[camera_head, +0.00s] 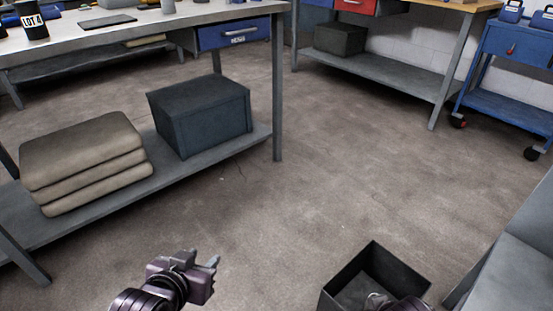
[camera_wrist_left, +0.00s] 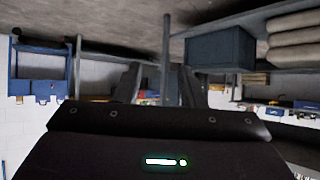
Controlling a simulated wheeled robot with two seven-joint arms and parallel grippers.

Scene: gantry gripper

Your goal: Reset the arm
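My left gripper (camera_head: 203,259) is in the lower middle of the head view, held over open floor in front of the workbench. Its two fingers stand apart with nothing between them. The left wrist view also shows the gripper (camera_wrist_left: 160,88), with a gap between the dark fingers. My right arm shows only in part at the bottom edge of the head view, over a dark open box (camera_head: 375,265). Its fingers are mostly cut off or hidden, so I cannot tell their state.
A grey workbench (camera_head: 140,25) stands at the left. Its lower shelf (camera_head: 185,180) holds folded beige cloths (camera_head: 85,160) and a blue-grey bin (camera_head: 200,115). A blue cart (camera_head: 505,105) is at the upper right. A grey surface (camera_head: 515,265) is at the right edge. The middle floor is clear.

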